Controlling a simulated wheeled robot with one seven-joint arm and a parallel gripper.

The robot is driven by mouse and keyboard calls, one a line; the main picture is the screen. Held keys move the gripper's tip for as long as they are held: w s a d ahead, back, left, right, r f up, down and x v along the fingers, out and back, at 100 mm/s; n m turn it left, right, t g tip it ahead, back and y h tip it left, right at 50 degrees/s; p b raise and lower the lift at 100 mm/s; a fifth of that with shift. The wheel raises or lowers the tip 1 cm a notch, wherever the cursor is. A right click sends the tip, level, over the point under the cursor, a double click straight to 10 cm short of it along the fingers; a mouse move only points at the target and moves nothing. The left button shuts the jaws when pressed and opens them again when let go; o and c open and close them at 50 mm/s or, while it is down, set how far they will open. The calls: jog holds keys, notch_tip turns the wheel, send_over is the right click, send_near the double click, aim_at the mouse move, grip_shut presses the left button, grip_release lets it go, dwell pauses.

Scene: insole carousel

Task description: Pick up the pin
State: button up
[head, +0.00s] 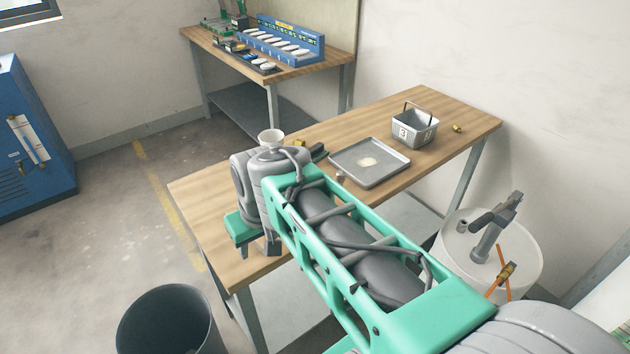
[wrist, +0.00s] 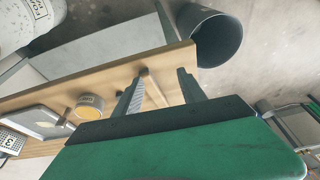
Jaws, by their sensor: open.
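My gripper (head: 257,252) is over the left end of the front table, seen in the head view, with its fingers pointing down. In the wrist view my gripper (wrist: 161,73) is open, its two grey fingers apart. A thin tan rod with a darker end, which looks like the pin (wrist: 155,92), shows between the fingers against the tabletop. I cannot tell how far below the fingertips it is. Nothing is clearly gripped. In the head view my arm and wrist cover that part of the table, and I cannot make out the pin there.
The wooden table (head: 215,240) also holds a metal tray (head: 385,175), a numbered wire basket (head: 413,128) and a white cup (head: 270,137). A round yellow-grey item (wrist: 88,106) is left of the fingers. A dark bin (head: 168,325) stands on the floor.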

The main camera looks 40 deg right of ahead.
jog(key=shift+m+t, duration=0.3)
jog(key=shift+m, duration=0.3)
jog(key=w+d, duration=0.3)
jog(key=d, duration=0.4)
jog(key=w+d+r, duration=0.1)
jog(key=w+d, duration=0.2)
jog(key=d, duration=0.4)
jog(key=w+d, duration=0.4)
jog(key=d, duration=0.3)
jog(key=shift+d+r, duration=0.2)
jog(key=shift+d, duration=0.2)
send_near(342, 174)
notch_tip(342, 174, down, 3)
jog(key=a, duration=0.2)
jog(key=d, duration=0.2)
jog(key=shift+t+h, duration=0.3)
jog(key=x, duration=0.7)
jog(key=shift+w+a+f+p, duration=0.2)
jog(key=shift+w+f+p, duration=0.1)
jog(key=shift+w, duration=0.2)
jog(key=shift+c, duration=0.5)
jog(key=shift+r, duration=0.1)
grip_shut()
